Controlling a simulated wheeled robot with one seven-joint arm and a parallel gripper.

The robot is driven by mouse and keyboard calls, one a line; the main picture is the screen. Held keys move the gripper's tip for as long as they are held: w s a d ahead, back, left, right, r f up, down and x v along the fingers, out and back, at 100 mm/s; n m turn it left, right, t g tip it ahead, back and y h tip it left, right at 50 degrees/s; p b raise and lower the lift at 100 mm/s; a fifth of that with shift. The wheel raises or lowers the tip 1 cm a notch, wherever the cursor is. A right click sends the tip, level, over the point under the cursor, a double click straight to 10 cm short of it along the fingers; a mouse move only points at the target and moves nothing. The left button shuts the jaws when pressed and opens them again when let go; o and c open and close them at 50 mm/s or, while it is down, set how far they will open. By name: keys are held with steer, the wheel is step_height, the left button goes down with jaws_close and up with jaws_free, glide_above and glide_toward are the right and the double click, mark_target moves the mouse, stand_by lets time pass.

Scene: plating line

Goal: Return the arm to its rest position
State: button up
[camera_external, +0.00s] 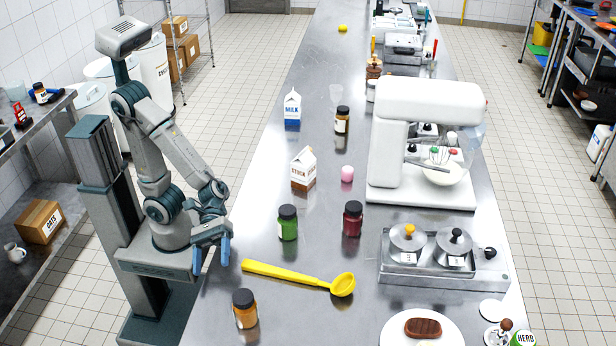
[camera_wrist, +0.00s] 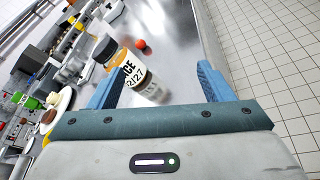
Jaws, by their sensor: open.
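My arm (camera_external: 180,150) is bent beside its column at the left of the long steel table. My gripper (camera_external: 211,258) is at the table's left edge, pointing down, with its blue fingers apart and nothing between them. In the wrist view the two blue fingers of my gripper (camera_wrist: 160,82) are spread wide. A jar with a black lid and orange contents (camera_external: 245,311) stands upright on the table, near the gripper and apart from it in the external view. A labelled jar (camera_wrist: 130,78) also shows past the left finger in the wrist view.
A yellow ladle (camera_external: 290,274) lies right of my gripper. A green jar (camera_external: 288,224), a dark red jar (camera_external: 352,220) and a stock carton (camera_external: 303,170) stand farther back. A white mixer (camera_external: 400,140) and a steel two-lid unit (camera_external: 440,262) are at the right. A plate (camera_external: 395,328) is in front.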

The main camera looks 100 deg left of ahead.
steer(key=s+a+m+y+p, duration=0.1)
steer(key=a+m+g+y, duration=0.1)
steer(key=a+m, duration=0.1)
steer(key=s+a+m+g+y+p, duration=0.1)
steer(key=m, duration=0.1)
steer(key=shift+s+a+r+p, duration=0.25)
steer(key=shift+s+a+p, duration=0.05)
steer(key=shift+s+a, duration=0.05)
steer(key=a+r+m+y+p, duration=0.2)
steer(key=a+m+y+p, duration=0.1)
steer(key=a, duration=0.9)
steer(key=s+a+r+m+t+y+p, duration=0.1)
steer(key=a+m+y+p, duration=0.3)
steer(key=a, duration=0.8)
steer(key=m+y, duration=0.2)
steer(key=y, duration=0.2)
steer(key=shift+r, duration=0.35)
